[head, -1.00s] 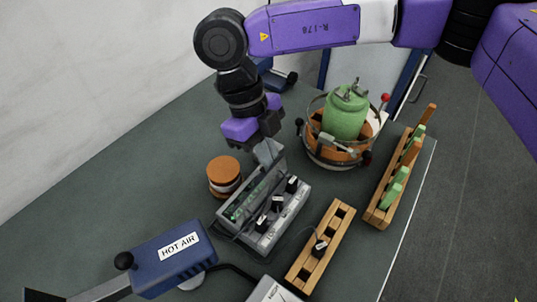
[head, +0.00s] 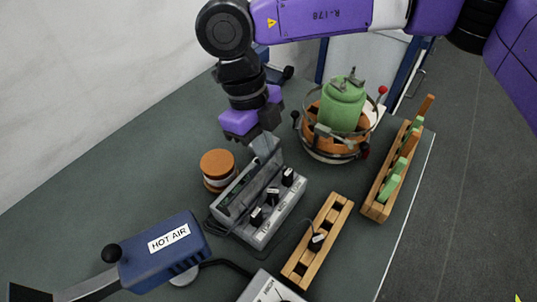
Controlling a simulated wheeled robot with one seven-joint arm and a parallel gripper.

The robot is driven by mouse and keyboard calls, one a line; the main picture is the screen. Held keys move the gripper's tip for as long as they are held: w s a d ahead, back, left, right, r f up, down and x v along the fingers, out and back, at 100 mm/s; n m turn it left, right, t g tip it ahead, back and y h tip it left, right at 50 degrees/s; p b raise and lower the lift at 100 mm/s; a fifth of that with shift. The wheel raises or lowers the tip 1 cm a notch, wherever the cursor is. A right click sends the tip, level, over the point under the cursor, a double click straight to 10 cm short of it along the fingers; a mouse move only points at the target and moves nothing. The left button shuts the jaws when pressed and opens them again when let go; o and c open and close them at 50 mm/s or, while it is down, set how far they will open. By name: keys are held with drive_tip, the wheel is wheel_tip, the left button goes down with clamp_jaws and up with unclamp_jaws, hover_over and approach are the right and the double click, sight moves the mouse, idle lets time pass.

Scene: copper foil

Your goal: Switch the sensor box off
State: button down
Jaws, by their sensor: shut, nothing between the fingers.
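A grey box (head: 262,222) with a row of black knobs or switches and a raised panel stands mid-table in the head view. It looks like the sensor box, but I can read no name on it. The black switches (head: 272,196) carry pale marks too small to read. My gripper (head: 264,146) is shut and empty, pointing down at the far end of this box. Its fingertips overlap the top of the raised panel, and I cannot tell whether they touch it. A second pale grey box (head: 262,288) with a partly visible dial is cut off at the bottom edge.
A blue hot air tool (head: 160,252) lies front left. An orange-topped spool (head: 217,164) stands left of the grey box. Wooden racks (head: 318,240) stand right of it. A green canister (head: 342,104) sits in a round holder behind. Bare table (head: 110,180) lies left.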

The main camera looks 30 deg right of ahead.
drive_tip(key=shift+w+a+f, duration=0.3)
drive_tip(key=shift+w+f, duration=0.15)
drive_tip(key=shift+w, duration=0.2)
drive_tip(key=shift+w+a+r+p, duration=0.1)
drive_tip(key=shift+w+r+p, duration=0.2)
drive_tip(key=shift+r, duration=0.25)
drive_tip(key=p+v, duration=0.4)
drive_tip(key=v, duration=0.5)
drive_tip(key=shift+w+r+p, duration=0.15)
drive_tip(key=shift+w+p, duration=0.1)
drive_tip(key=shift+p, duration=0.1)
drive_tip(key=shift+a, duration=0.1)
